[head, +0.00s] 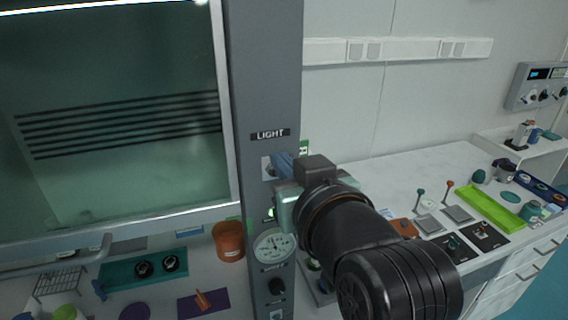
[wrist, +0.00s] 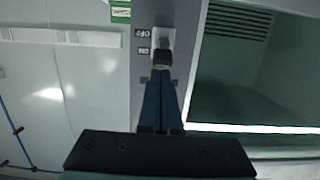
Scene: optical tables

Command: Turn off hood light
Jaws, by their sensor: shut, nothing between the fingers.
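The light switch (head: 267,168) sits on the grey hood post (head: 262,70), under a black "LIGHT" label (head: 270,134). In the wrist view its pale plate and dark switch (wrist: 162,55) show, with small OFF and ON labels beside it. My gripper (head: 281,165) is shut and empty, its blue fingers pointing at the switch. In the wrist view the fingertips (wrist: 161,76) are right at the dark switch; whether they touch it I cannot tell. The hood light strip (head: 100,6) glows white along the top of the hood.
The hood's glass sash (head: 120,130) is left of the post. A round gauge (head: 274,245) and a dark knob (head: 277,286) are lower on the post. An orange-brown beaker (head: 229,242) stands inside the hood. The bench (head: 380,185) at right holds hotplates and a green tray (head: 490,208).

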